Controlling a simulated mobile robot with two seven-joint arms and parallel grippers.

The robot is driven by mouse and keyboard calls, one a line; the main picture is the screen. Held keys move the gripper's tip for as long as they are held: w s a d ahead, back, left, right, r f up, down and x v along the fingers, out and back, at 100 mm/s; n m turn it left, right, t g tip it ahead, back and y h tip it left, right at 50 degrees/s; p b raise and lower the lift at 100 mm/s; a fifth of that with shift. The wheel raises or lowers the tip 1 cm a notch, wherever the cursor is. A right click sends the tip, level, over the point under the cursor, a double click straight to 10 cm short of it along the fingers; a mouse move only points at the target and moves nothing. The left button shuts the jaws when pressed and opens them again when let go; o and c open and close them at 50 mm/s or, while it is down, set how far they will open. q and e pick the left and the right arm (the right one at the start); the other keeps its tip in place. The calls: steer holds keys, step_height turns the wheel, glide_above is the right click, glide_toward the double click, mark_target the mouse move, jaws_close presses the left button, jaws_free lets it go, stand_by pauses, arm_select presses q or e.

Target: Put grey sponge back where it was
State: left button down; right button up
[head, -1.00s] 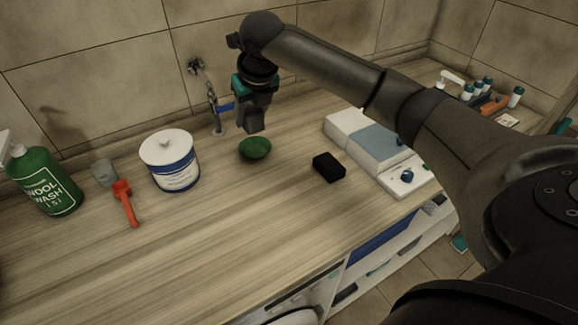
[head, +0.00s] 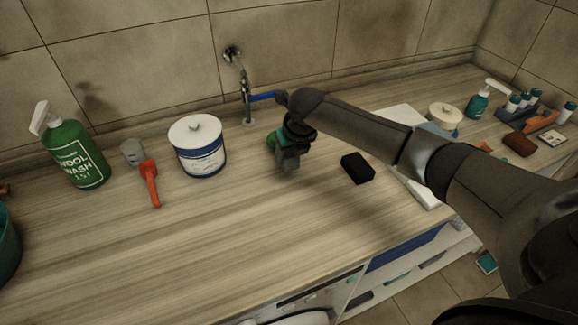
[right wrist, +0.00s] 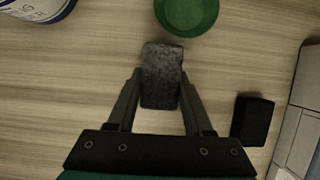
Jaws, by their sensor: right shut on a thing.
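The grey sponge (right wrist: 161,75) is a speckled grey block, upright in the right wrist view between the two fingers. My right gripper (right wrist: 160,88) is shut on it. In the head view my right gripper (head: 287,167) points down low over the wooden counter, just right of and in front of a green bowl (head: 271,141); whether the sponge touches the counter I cannot tell. The bowl also shows at the top of the right wrist view (right wrist: 187,12), just beyond the sponge's far end. My left gripper is not in view.
A black block (head: 358,168) lies right of the gripper. A tap (head: 246,95) is behind. The front counter is clear.

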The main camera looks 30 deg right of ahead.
mark_target(289, 165)
steer(key=shift+f, duration=2.05)
steer(key=shift+f+b, duration=0.2)
steer(key=shift+b, duration=0.15)
steer(key=o, duration=1.2)
steer(key=shift+s+r, duration=0.1)
steer(key=shift+r, duration=0.3)
steer(key=p+v, duration=0.2)
steer(key=v, duration=0.9)
steer(key=shift+s+r, duration=0.15)
steer(key=shift+r, duration=0.15)
steer(key=shift+f, duration=0.1)
